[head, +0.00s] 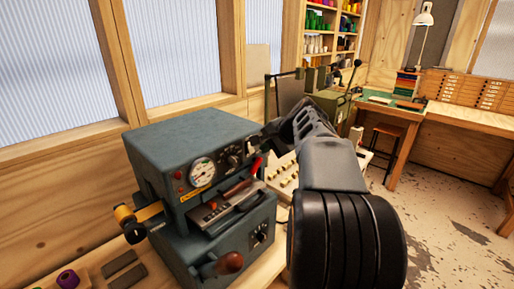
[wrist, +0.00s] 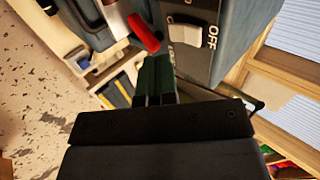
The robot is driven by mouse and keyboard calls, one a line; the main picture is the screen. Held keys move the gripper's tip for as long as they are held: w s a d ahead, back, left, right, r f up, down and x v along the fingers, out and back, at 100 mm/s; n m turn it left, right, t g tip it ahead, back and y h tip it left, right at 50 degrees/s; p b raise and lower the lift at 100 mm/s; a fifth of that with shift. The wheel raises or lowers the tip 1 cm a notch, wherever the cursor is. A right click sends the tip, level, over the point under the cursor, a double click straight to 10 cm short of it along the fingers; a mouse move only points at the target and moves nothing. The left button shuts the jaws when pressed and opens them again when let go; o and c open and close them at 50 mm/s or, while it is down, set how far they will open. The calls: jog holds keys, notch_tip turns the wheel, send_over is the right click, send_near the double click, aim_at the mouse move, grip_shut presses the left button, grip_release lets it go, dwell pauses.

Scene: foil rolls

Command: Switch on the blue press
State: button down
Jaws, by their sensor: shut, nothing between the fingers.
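The blue press (head: 188,140) stands on the wooden bench in the head view. Its front carries a round gauge (head: 202,171), small knobs and a red-tipped lever (head: 256,166). In the wrist view, a pale switch (wrist: 184,37) sits on the press's dark panel (wrist: 205,65). The word OFF is printed beside it; other lettering near it is too blurred to read. My gripper (wrist: 155,62) is shut and empty, its fingertips just short of the switch and close to the red lever handle (wrist: 144,33). In the head view my arm partly hides the press's right side.
A brown-knobbed handle (head: 229,262) sticks out low on the press front. A yellow-ended roller (head: 125,214) juts from its left side. A green machine (head: 333,103) stands behind my arm. The floor (head: 440,215) to the right is clear.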

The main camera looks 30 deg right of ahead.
aim_at(252, 152)
jog(key=shift+w+a+f+p, duration=0.2)
jog(key=shift+w+f, duration=0.15)
jog(key=shift+w, duration=0.3)
jog(key=shift+w+a+f+p, duration=0.15)
jog(key=shift+w+f, duration=0.15)
jog(key=shift+w, duration=0.4)
jog(key=shift+w+a+f+p, duration=0.2)
jog(key=shift+w+f, duration=0.15)
jog(key=shift+w, duration=0.3)
